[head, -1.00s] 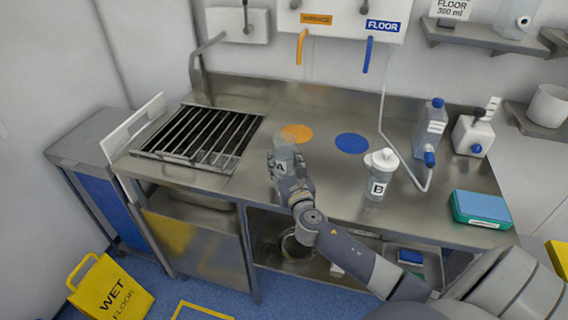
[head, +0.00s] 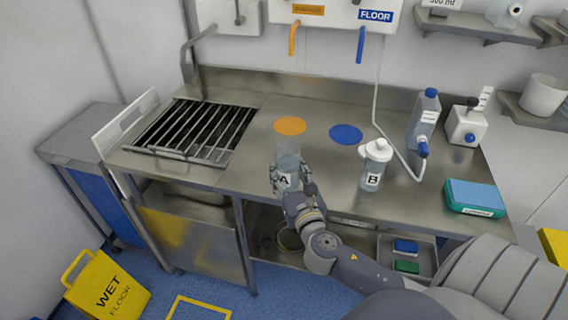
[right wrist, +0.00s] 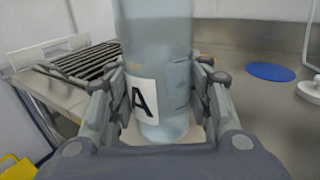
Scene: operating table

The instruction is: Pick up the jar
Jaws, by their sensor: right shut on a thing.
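The jar labelled A (head: 288,158) is clear and pale blue, upright, at the front of the steel counter. My right gripper (head: 287,182) is shut around its lower part. In the right wrist view the jar (right wrist: 158,70) stands between both fingers of the gripper (right wrist: 160,105), with its A label facing the camera. Whether its base touches the counter is hard to tell. A second jar, labelled B (head: 373,172), with a white top, stands to the right, apart from the gripper. My left gripper does not show.
The steel counter (head: 240,185) has an orange disc (head: 290,125) and a blue disc (head: 345,134) behind the jars. A black-barred sink grate (head: 190,128) is at left. A blue-capped bottle (head: 424,118), white dispenser (head: 467,124) and teal box (head: 474,197) stand at right.

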